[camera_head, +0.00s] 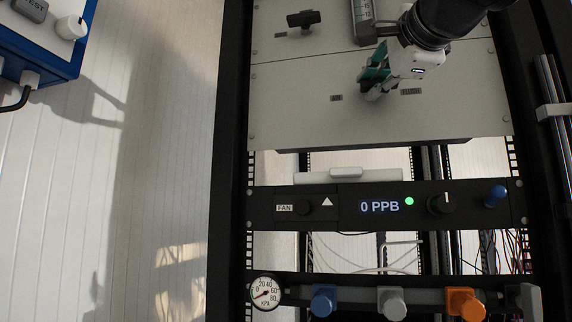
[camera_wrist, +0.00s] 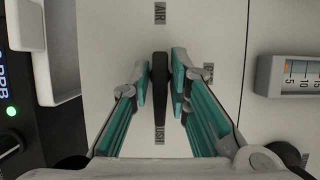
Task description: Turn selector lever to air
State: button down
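The selector lever, a slim black bar (camera_wrist: 160,80), shows in the wrist view on a pale panel (camera_wrist: 105,30). It lies along the line between the AIR label (camera_wrist: 160,12) above and a partly hidden label ending in "USH" (camera_wrist: 160,135) below. Most of its length extends toward the lower label. My gripper (camera_wrist: 162,78) has its green-padded fingers on either side of the lever, partly open, with a narrow gap at the right finger. I cannot tell whether the left finger touches. In the head view my gripper (camera_head: 374,75) hides the lever.
A scale gauge (camera_wrist: 290,75) stands right of the lever in the wrist view. In the head view a black handle (camera_head: 304,19) is at upper left of the panel. Below are a "0 PPB" display unit (camera_head: 340,222), a pressure dial (camera_head: 265,292) and several coloured knobs.

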jog(key=shift+p, duration=0.4)
jog(key=n+g+h+p, duration=0.1)
jog(key=n+p, duration=0.3)
jog(key=n+g+h+p, duration=0.2)
jog(key=n+p, duration=0.2)
jog(key=n+g+h+p, duration=0.2)
jog(key=n+p, duration=0.2)
jog(key=shift+a+r+n, duration=0.2)
jog(key=shift+n, duration=0.1)
jog(key=n+h, duration=0.2)
jog(key=n, duration=0.1)
jog(key=shift+w+a+f+g+p, duration=0.1)
jog(key=shift+g+p, duration=0.2)
jog(key=shift+p, duration=0.05)
jog(key=n+h, duration=0.2)
jog(key=n, duration=0.1)
jog(key=shift+f+n+h+b, duration=0.1)
jog(key=shift+n+h+b, duration=0.2)
jog(key=shift+n+h, duration=0.1)
jog(key=n+h+b, duration=0.1)
jog(key=n+h, duration=0.1)
jog(key=n, duration=0.1)
jog(key=shift+a+n, duration=0.1)
jog(key=shift+n, duration=0.2)
jog(key=shift+f+n+t+h+b, duration=0.1)
jog(key=shift+n+t+h+b, duration=0.25)
jog(key=shift+n, duration=0.6)
jog(key=shift+n+t+h+b, duration=0.3)
jog(key=shift+n+h, duration=0.15)
jog(key=shift+n, duration=0.5)
